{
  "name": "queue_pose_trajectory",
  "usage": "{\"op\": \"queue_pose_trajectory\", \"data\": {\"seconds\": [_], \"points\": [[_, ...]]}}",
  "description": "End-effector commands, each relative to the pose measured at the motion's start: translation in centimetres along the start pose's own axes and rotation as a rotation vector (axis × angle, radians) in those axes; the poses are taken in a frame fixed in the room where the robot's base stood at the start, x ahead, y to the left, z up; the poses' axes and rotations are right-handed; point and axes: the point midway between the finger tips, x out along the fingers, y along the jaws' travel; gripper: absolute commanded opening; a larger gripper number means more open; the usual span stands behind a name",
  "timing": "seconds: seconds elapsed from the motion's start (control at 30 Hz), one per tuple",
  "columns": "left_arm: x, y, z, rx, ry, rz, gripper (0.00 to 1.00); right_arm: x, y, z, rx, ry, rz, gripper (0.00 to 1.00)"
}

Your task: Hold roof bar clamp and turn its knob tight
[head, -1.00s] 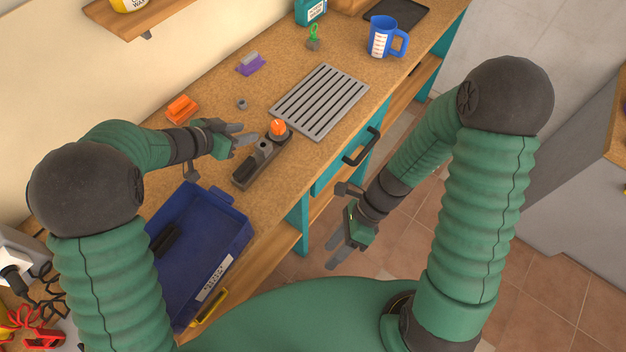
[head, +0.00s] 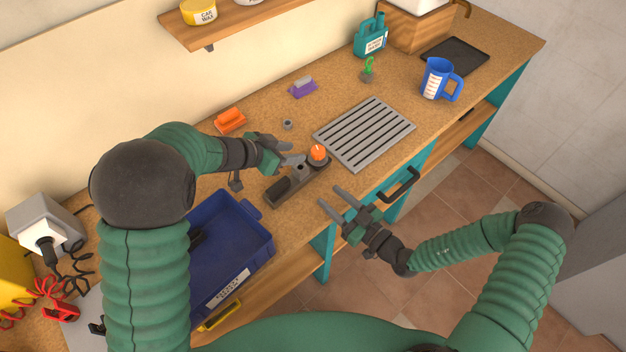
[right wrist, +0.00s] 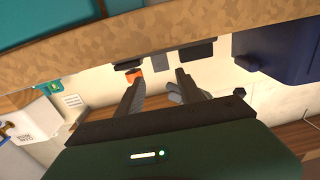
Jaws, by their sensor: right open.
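The roof bar clamp (head: 280,190) lies on the workbench. It is a dark grey bar with a black pad at its near left end and an orange knob (head: 317,152) on top of its far end. My left gripper (head: 297,153) is just behind the clamp, its fingertips close to the knob; the fingers look parted, and contact cannot be told. My right gripper (head: 331,197) is open and empty, off the bench's front edge, fingers pointing towards the clamp. In the right wrist view, upside down, the orange knob (right wrist: 134,76) shows near the fingertips.
A slotted grey plate (head: 364,133) lies right of the clamp. A blue bin (head: 262,232) stands left of it. An orange block (head: 230,120), a small grey ring (head: 287,124) and a purple piece (head: 303,87) lie behind. A drawer handle (head: 398,184) juts from the bench front.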

Motion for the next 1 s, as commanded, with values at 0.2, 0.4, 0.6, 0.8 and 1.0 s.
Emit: {"op": "queue_pose_trajectory", "data": {"seconds": [0.2, 0.4, 0.6, 0.8, 1.0], "points": [[-0.2, -0.1, 0.1, 0.000, 0.002, 0.001, 0.36, 5.4, -0.4, -0.1, -0.005, 0.000, -0.005, 0.44], [-0.4, -0.3, 0.2, -0.002, 0.005, 0.001, 0.36, 9.3, -0.5, 0.0, -0.008, -0.003, -0.004, 0.44], [-0.2, -0.1, 0.1, 0.000, 0.002, 0.000, 0.36, 10.6, -0.2, 0.0, -0.005, -0.002, -0.002, 0.44], [-0.1, 0.0, 0.0, 0.000, 0.002, 0.000, 0.36, 10.5, -0.1, 0.0, -0.004, -0.001, -0.001, 0.44], [-0.2, -0.1, 0.1, 0.000, 0.002, 0.000, 0.36, 10.6, -0.2, 0.0, -0.005, -0.002, -0.002, 0.19]]}}
